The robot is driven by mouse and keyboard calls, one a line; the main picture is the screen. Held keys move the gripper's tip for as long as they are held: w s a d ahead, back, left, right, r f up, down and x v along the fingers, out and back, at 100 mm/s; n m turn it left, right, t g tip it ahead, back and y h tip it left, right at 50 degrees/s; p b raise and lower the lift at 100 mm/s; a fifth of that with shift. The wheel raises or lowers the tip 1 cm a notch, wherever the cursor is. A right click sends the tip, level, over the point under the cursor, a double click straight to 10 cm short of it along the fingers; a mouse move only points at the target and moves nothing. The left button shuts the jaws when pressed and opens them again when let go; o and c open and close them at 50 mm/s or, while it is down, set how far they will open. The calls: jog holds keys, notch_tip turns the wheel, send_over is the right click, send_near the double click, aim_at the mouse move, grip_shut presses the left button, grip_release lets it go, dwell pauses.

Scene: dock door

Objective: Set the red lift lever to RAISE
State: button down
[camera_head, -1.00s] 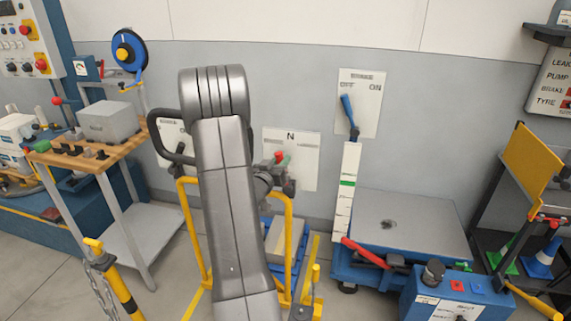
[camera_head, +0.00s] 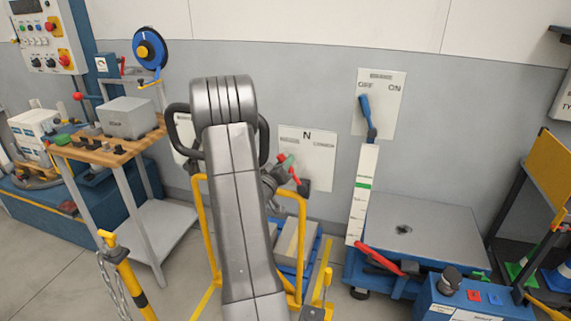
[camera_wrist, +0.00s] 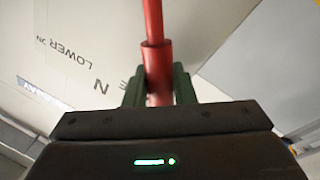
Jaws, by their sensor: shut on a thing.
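The red lever (camera_head: 296,177) stands out in front of a white plate (camera_head: 318,150) marked N on the wall. In the wrist view the red lever (camera_wrist: 153,22) runs up from between two green fingers. The same plate (camera_wrist: 60,60) there reads LOWER and N, and the end of another word is mostly hidden behind the lever. My gripper (camera_head: 287,165) is shut on the lever; the wrist view shows its fingers (camera_wrist: 159,88) on either side of a thicker red sleeve. In the head view my arm and wrist hide part of the lever and the plate's left side.
A yellow rail frame (camera_head: 302,235) stands below the plate. To the right is a blue lift table (camera_head: 425,225) with a red pedal handle (camera_head: 378,258). A blue brake lever (camera_head: 366,115) is on the wall. A wooden-topped cart (camera_head: 110,152) stands left.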

jog(key=c, duration=1.3)
grip_release()
jog(key=shift+a+f, duration=0.1)
jog(key=shift+a, duration=0.05)
jog(key=shift+o, duration=0.2)
jog(key=b+v, duration=0.1)
jog(key=v, duration=1.2)
jog(key=shift+s+a+b, duration=0.2)
jog(key=shift+s+b, duration=0.15)
jog(key=p+x, duration=0.1)
jog(key=x, duration=1.2)
jog(key=shift+w+d+p, duration=0.25)
jog(key=shift+w+p, duration=0.05)
jog(key=shift+p, duration=0.1)
jog(key=shift+d, duration=0.1)
